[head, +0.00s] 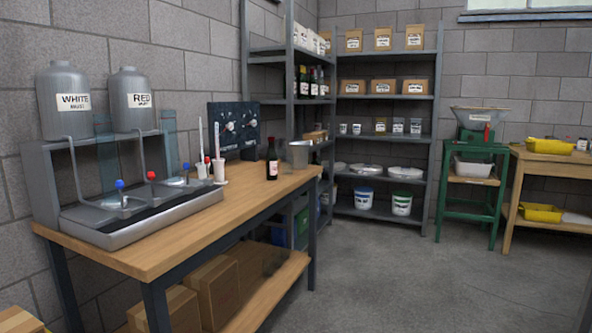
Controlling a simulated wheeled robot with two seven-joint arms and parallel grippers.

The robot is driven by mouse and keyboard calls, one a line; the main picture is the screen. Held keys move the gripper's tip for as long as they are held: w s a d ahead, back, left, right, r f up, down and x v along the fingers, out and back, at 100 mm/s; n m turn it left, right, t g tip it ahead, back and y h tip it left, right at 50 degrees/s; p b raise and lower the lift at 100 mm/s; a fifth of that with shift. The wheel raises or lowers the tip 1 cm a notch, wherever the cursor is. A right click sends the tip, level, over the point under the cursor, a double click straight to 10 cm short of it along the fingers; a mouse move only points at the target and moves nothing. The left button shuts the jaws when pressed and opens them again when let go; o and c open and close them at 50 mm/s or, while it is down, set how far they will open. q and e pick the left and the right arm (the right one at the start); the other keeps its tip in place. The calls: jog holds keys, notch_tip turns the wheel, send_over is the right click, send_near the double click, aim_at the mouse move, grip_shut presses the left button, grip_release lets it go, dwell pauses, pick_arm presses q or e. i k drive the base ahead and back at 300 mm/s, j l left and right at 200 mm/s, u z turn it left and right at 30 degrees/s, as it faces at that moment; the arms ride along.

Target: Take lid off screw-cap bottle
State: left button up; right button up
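A dark bottle (271,160) with a pale label stands upright on the wooden workbench (190,234), near its far end. Its narrow neck points up; the top is too small to tell the cap's details. Neither of my grippers is in view, and nothing is touching the bottle.
A grey metal bucket (299,154) stands just right of the bottle. White holders (220,171) with upright rods stand to its left. A filling stand (140,220) with two grey tanks takes up the bench's left end. Open concrete floor (390,275) lies right of the bench.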

aim_at(271, 157)
jog(key=i+l+u, duration=0.2)
jog(key=i, duration=0.15)
jog(key=i+l+u, duration=0.2)
jog(key=i+l, duration=0.15)
jog(key=l, duration=0.25)
jog(key=i+l+u, duration=0.1)
jog(key=i+l, duration=0.25)
jog(key=l, duration=0.3)
jog(key=i+l+u, duration=0.15)
jog(key=l, duration=0.2)
